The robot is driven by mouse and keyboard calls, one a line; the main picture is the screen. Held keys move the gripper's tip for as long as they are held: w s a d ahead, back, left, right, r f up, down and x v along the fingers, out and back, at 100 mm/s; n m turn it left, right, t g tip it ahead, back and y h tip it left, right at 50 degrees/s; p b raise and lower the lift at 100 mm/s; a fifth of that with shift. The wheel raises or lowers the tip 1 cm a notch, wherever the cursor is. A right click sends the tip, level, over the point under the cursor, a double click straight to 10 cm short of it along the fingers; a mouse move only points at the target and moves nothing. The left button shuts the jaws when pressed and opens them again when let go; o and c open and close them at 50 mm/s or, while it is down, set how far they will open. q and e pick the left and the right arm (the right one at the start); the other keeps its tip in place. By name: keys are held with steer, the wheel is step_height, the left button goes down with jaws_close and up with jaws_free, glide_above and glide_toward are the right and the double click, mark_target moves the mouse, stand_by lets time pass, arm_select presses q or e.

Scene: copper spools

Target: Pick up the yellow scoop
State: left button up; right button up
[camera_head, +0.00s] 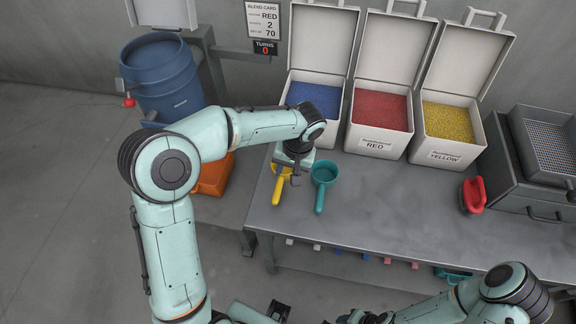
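The yellow scoop (278,195) lies near the left end of the grey workbench, its handle pointing toward the front edge. My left gripper (287,177) reaches down over the scoop's bowl and hides part of it. I cannot tell whether its fingers touch the scoop or how far apart they are. A teal scoop (324,174) lies just to the right of the yellow one. My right arm is low at the bottom right; its gripper (360,317) is cut by the bottom edge, and its opening is unclear.
Open white bins hold blue (315,95), red (381,110) and yellow (448,122) granules behind the scoops. A red-handled tool (473,195) and a sieve box (552,148) are at right. A blue drum (163,80) stands left. The bench's middle front is clear.

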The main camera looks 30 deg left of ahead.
mark_target(278, 189)
arm_select(q)
steer(key=f, duration=0.2)
steer(key=a+f, duration=0.1)
steer(key=f, duration=0.1)
steer(key=s+f, duration=0.1)
steer(key=f, duration=0.2)
steer(key=shift+a, duration=0.2)
steer(key=f, duration=0.1)
steer(key=a+f, duration=0.1)
steer(key=f, duration=0.3)
steer(key=shift+w+a+f, duration=0.15)
steer(key=shift+a+f, duration=0.05)
steer(key=shift+a, duration=0.05)
jaws_close()
